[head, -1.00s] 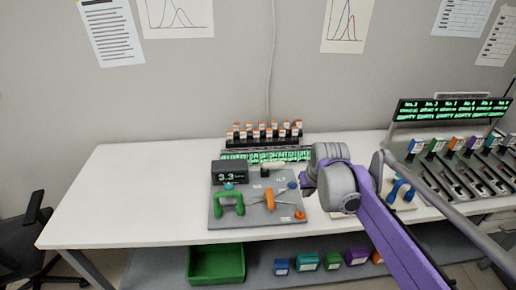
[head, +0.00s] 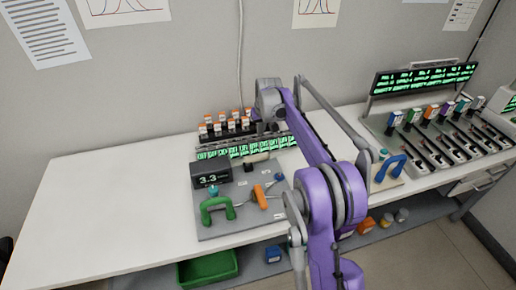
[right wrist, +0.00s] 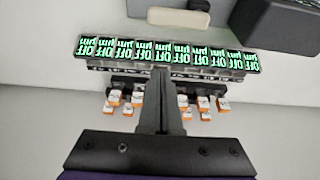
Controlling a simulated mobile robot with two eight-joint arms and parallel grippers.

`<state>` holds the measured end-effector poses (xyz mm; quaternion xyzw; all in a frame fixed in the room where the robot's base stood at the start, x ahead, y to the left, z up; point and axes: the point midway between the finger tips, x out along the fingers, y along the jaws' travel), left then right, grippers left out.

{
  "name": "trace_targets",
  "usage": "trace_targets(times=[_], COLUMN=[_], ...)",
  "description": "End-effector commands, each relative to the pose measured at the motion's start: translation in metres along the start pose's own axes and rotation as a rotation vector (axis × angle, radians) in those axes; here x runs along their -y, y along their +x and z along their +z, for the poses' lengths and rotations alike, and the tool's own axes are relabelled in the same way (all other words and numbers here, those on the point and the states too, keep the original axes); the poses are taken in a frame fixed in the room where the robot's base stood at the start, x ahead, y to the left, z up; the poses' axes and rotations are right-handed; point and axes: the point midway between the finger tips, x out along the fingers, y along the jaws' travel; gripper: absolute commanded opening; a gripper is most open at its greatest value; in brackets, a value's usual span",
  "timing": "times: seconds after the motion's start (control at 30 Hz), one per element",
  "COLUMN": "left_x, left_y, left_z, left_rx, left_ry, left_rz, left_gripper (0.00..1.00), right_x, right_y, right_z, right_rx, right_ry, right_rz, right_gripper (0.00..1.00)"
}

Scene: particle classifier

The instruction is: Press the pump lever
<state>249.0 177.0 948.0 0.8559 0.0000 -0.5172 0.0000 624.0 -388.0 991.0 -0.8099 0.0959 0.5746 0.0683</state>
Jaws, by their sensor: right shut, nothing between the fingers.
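A grey board (head: 215,231) on the table carries a green arch-shaped handle (head: 205,214), an orange part (head: 260,197) and a small black block (head: 247,169). A pale bar (right wrist: 175,17) shows at the top of the right wrist view, beyond the row of green displays (right wrist: 165,54). I cannot tell for sure which part is the pump lever. My right gripper (head: 268,127) is over the back of the table by the display row, apart from the board's handles. In the right wrist view its dark fingers (right wrist: 163,80) are together and empty. My left gripper is out of view.
Orange-and-white-capped vials (head: 225,122) stand in a rack behind the displays. A dark readout box (head: 211,174) sits at the board's back left. The table's left side is clear; a green bin (head: 208,270) is below.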

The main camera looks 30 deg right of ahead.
Motion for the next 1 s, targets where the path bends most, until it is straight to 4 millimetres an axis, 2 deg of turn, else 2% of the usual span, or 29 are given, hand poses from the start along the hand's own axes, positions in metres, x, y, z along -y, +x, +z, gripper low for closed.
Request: trace_targets(times=[0.17, 0.27, 0.77, 1.0], left_x=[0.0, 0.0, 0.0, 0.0], left_y=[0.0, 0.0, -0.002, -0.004], left_z=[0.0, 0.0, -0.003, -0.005], left_rx=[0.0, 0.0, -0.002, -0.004], left_ry=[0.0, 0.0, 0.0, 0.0], left_rz=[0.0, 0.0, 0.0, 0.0], left_gripper=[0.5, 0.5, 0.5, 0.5], right_x=[0.0, 0.0, 0.001, 0.0], right_y=[0.002, 0.011, 0.102, 0.09], right_z=[0.0, 0.0, 0.0, 0.027], right_rx=[0.0, -0.001, -0.001, -0.001], right_ry=[0.0, 0.0, 0.0, 0.0], right_rz=[0.0, 0.0, 0.0, 0.0], right_gripper=[0.0, 0.0, 0.0, 0.0])
